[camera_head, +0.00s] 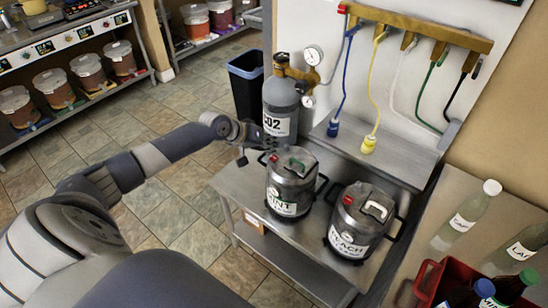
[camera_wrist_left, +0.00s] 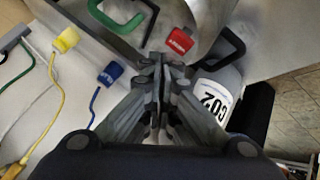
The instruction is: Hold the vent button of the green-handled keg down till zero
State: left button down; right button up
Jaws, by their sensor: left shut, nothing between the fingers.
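The green-handled keg (camera_head: 290,185) is a steel keg with a dark label band, standing upright on a steel bench. Its green handle (camera_head: 297,165) is on the lid, and a red vent button (camera_head: 273,158) sits on the lid's left edge. In the wrist view the green handle (camera_wrist_left: 117,20) is at the top and the red button (camera_wrist_left: 180,41) is just beyond my fingertips. My left gripper (camera_head: 258,136) is shut and empty, close to the keg's top left side. I cannot tell whether it touches the button. No pressure reading is legible.
A second keg (camera_head: 359,222) with a pale handle stands to the right. The CO2 cylinder (camera_head: 281,105) with gauges (camera_head: 313,55) stands behind the gripper. Bottles (camera_head: 465,215) and a red crate (camera_head: 430,282) are at right.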

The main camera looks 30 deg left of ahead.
aim_at(272, 156)
pick_arm(q)
jog(key=shift+f, duration=0.4)
jog(key=shift+s+f+b, duration=0.15)
jog(key=shift+f+b, duration=0.3)
jog(key=shift+f, duration=0.3)
dwell(1.4)
dwell(1.0)
dwell(1.2)
jog(key=shift+r, duration=0.15)
dwell(1.3)
jog(key=shift+r+p, duration=0.95)
jog(key=shift+p, duration=0.05)
jog(key=shift+r, duration=0.15)
notch_tip(272, 156, up, 5)
jog(key=p, duration=0.4)
jog(key=shift+p, duration=0.4)
